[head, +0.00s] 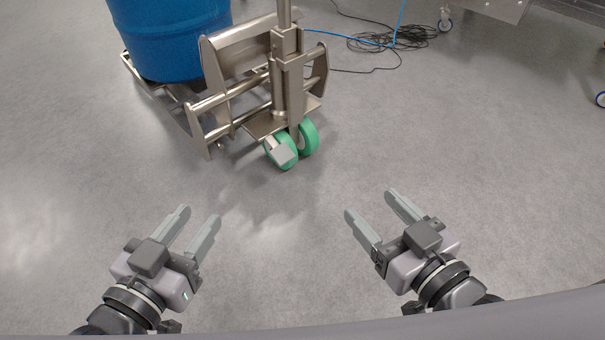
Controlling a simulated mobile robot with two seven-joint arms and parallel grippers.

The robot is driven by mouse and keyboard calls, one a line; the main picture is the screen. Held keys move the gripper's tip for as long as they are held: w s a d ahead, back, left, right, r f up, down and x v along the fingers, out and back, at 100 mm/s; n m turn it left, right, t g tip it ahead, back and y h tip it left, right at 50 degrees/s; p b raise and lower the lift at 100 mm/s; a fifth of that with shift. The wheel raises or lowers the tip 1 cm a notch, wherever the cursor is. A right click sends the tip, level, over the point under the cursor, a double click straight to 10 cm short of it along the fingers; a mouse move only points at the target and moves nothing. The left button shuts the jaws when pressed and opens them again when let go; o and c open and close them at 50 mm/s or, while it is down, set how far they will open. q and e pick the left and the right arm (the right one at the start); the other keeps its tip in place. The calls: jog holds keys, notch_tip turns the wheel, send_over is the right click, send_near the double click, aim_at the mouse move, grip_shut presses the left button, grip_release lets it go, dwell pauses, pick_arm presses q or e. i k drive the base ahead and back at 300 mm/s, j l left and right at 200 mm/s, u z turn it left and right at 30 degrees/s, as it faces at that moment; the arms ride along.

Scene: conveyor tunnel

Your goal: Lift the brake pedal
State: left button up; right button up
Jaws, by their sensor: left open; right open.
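A metal drum trolley (239,53) stands on the floor at the upper middle left of the head view. Its green caster wheels (308,138) face me. A small grey pedal (282,152), which looks like the brake pedal, sits at the front of the left green wheel; its exact tilt is hard to tell. My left gripper (197,222) is open and empty, below and left of the pedal and well apart from it. My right gripper (374,207) is open and empty, below and right of the pedal, also apart from it.
A blue drum (172,35) rests on the trolley. Black and blue cables (393,40) lie coiled on the floor at the upper right. Metal equipment on casters (490,8) stands at the top right. The floor between my grippers and the trolley is clear.

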aim_at(282, 154)
jog(key=i+l+u, duration=0.1)
jog(key=u, duration=0.35)
jog(key=l+u, duration=0.3)
jog(key=u, duration=0.2)
jog(key=i+l+u, duration=0.2)
jog(key=l, duration=0.2)
jog(key=l+u, duration=0.2)
jog(key=l, duration=0.15)
jog(key=l+u, duration=0.3)
jog(key=l, duration=2)
jog(key=i+l, duration=0.1)
jog(key=l, duration=0.25)
jog(key=i+l, duration=0.1)
jog(key=l, duration=0.25)
